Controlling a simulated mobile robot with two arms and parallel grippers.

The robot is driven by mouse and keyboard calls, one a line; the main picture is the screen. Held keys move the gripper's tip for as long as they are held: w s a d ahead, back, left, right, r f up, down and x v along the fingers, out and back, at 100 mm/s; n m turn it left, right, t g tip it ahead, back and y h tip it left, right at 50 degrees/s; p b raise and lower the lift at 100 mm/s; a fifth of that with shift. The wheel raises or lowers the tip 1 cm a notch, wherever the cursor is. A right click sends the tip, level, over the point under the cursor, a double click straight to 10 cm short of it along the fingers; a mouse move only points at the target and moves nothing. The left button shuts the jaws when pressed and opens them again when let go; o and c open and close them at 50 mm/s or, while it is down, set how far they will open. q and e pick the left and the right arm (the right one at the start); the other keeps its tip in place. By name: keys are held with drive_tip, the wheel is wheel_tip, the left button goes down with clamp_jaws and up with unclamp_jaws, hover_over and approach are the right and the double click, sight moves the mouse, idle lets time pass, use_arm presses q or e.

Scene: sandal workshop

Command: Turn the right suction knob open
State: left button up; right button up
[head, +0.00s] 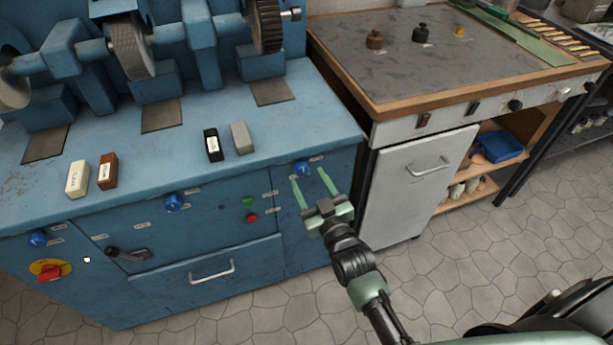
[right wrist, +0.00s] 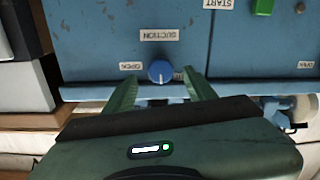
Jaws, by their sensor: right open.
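The right suction knob (head: 303,169) is a round blue knob on the front of the blue machine, at its right end. In the right wrist view the knob (right wrist: 160,71) shows below an upside-down SUCTION label (right wrist: 159,35), with an OPEN label (right wrist: 131,66) to its left. My right gripper (head: 309,175) is open in front of the knob. In the right wrist view its two green fingers (right wrist: 160,84) stand on either side of the knob, and I cannot tell whether they touch it. My left gripper is not in view.
Other blue knobs (head: 174,202) (head: 38,240), green and red buttons (head: 252,218) and a black lever (head: 128,254) are on the same front. A grey cabinet door (head: 412,190) stands to the right. The tiled floor (head: 470,270) in front is clear.

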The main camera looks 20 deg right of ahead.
sight(301, 168)
drive_tip(key=shift+w+a, duration=0.15)
drive_tip(key=shift+w, duration=1.15)
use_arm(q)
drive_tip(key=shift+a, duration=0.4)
use_arm(e)
clamp_jaws()
